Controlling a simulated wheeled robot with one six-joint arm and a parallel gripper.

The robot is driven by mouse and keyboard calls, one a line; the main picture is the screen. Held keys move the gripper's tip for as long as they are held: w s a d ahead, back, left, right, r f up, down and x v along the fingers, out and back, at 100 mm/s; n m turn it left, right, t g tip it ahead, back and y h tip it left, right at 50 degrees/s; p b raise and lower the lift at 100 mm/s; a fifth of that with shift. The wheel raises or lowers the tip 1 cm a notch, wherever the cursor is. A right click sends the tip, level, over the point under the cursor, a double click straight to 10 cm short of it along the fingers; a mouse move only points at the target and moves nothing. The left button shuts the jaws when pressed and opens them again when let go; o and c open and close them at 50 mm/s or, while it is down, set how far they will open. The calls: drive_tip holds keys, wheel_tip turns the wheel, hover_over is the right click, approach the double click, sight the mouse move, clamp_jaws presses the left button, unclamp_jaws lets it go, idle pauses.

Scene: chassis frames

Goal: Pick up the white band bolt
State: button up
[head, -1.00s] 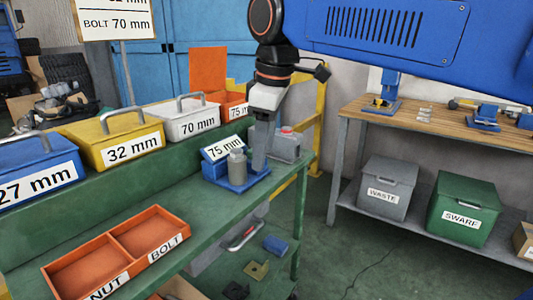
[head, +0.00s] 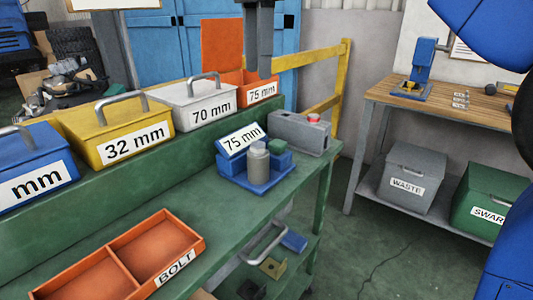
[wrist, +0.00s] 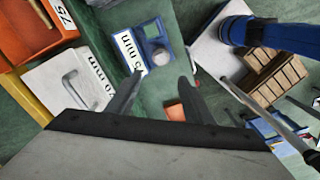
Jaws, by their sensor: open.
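I cannot make out a white band bolt in either view. A white lidded box marked 70 mm (head: 199,113) stands on the raised green ledge with its lid on; it also shows in the wrist view (wrist: 88,78). A blue fixture marked 75 mm (head: 262,187) holds a grey cylinder (head: 258,166) on the bench.
A yellow 32 mm box (head: 85,120) and a blue box (head: 50,160) line the ledge. An empty-looking orange two-part tray (head: 160,245) lies at the bench front, marked BOLT. A grey block with a red knob (head: 300,135) stands behind the fixture. Bench between is clear.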

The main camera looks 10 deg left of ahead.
sight(260, 143)
wheel_tip(260, 143, down, 16)
drive_tip(key=shift+s+d+f, duration=0.1)
drive_tip(key=shift+s+f, duration=0.05)
drive_tip(key=shift+f, duration=0.1)
clamp_jaws()
idle(0.6)
